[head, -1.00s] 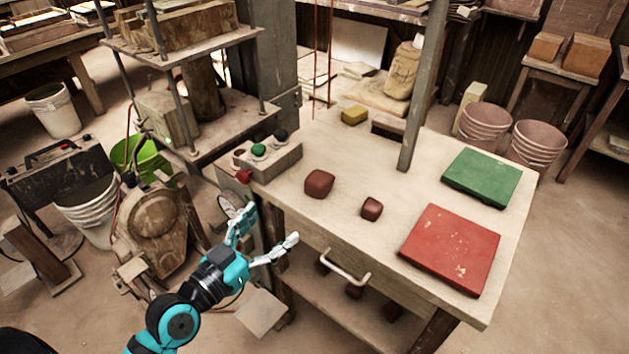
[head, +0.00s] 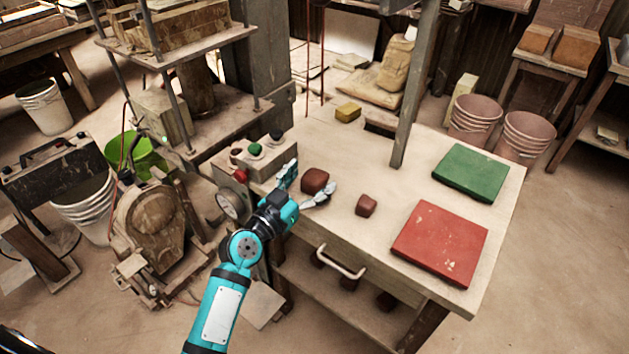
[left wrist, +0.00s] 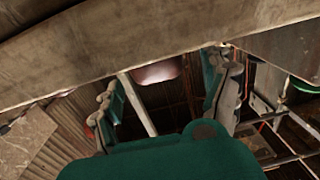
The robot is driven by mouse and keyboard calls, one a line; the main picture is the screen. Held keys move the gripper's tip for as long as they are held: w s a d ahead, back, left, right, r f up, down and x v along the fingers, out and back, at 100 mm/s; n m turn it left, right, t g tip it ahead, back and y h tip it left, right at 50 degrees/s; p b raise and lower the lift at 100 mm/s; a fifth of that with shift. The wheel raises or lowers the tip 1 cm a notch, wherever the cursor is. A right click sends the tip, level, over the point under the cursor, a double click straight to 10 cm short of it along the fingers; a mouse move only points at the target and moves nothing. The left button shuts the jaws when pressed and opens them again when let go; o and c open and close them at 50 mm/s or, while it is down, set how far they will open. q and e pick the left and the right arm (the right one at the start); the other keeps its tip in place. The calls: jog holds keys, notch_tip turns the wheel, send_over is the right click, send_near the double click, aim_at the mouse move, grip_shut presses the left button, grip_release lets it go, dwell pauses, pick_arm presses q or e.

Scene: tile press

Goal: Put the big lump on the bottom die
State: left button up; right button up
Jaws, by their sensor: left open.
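The big lump (head: 315,180) is a reddish-brown block on the worktable near its front left edge. A smaller lump of the same colour (head: 366,205) lies to its right. My left gripper (head: 309,187) is open at the near side of the big lump, its fingers spread to either side. I cannot tell whether they touch it. In the left wrist view a reddish lump (left wrist: 157,73) shows between the two open fingers (left wrist: 165,98). The press (head: 205,85) stands at the left, with a lower plate (head: 235,122); I cannot clearly pick out the bottom die. My right gripper is out of view.
A control box with buttons (head: 240,158) sits left of the big lump. A grey post (head: 412,110) rises from the table (head: 340,150). A green slab (head: 470,172) and a red slab (head: 440,242) lie at the right. A drawer handle (head: 340,263) sticks out in front.

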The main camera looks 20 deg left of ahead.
pick_arm(q)
jog(key=shift+x, duration=1.15)
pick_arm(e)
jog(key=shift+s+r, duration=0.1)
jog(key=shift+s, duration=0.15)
pick_arm(q)
jog(key=c, duration=1.6)
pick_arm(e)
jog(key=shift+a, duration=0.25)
pick_arm(q)
jog(key=shift+r, duration=0.15)
